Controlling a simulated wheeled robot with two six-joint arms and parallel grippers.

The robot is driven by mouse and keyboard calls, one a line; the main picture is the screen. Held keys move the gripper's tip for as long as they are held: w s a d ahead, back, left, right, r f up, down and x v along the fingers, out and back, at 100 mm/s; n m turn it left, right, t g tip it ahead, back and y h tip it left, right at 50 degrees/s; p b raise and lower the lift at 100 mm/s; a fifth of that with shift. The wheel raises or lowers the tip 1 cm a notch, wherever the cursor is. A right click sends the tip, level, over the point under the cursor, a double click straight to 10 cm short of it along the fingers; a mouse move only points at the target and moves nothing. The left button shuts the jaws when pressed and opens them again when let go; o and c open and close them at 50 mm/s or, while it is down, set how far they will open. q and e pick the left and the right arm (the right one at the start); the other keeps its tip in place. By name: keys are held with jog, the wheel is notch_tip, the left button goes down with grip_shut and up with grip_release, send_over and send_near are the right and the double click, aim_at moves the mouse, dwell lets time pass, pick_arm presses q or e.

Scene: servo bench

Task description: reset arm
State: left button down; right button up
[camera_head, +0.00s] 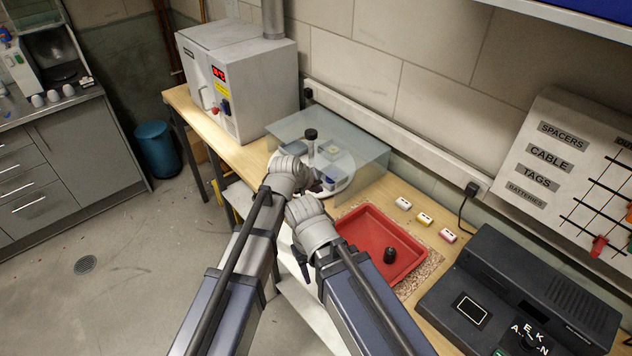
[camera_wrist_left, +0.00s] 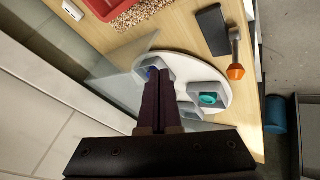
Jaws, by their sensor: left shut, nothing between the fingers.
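My left gripper shows in the left wrist view (camera_wrist_left: 157,78) with its dark fingers together and nothing between them. Its tips are over a white round plate (camera_wrist_left: 199,72), close to a grey holder with a blue part (camera_wrist_left: 150,72); I cannot tell whether they touch. A second grey holder (camera_wrist_left: 208,98) carries a teal round piece. In the head view the plate (camera_head: 343,180) lies partly under a clear cover (camera_head: 365,150), and my left wrist hides its near side. My right arm crosses in front of the bench; its fingers cannot be made out.
A red tray (camera_head: 362,222) with a black knob-like part (camera_head: 390,255) lies right of my arms. Small labelled boxes (camera_head: 425,218) stand behind it. A grey oven (camera_head: 240,80) and a black console (camera_head: 520,295) flank the area. An orange-ended tool (camera_wrist_left: 235,71) lies near the plate.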

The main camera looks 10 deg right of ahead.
pick_arm(q)
jog(key=shift+f, duration=0.1)
jog(key=s+a+f+m+g+y, duration=0.1)
jog(key=s+a+f+g+y, duration=0.1)
jog(key=s+a, duration=0.9)
jog(key=s+a+f+g+y, duration=0.25)
jog(key=s+a, duration=0.45)
jog(key=a, duration=0.8)
jog(key=s+d+m+g+y, duration=0.1)
jog(key=s+d+m, duration=0.3)
jog(key=d, duration=0.6)
jog(key=shift+s+d+f+b, duration=0.2)
jog(key=shift+s+d+b, duration=0.2)
jog(key=shift+s, duration=0.6)
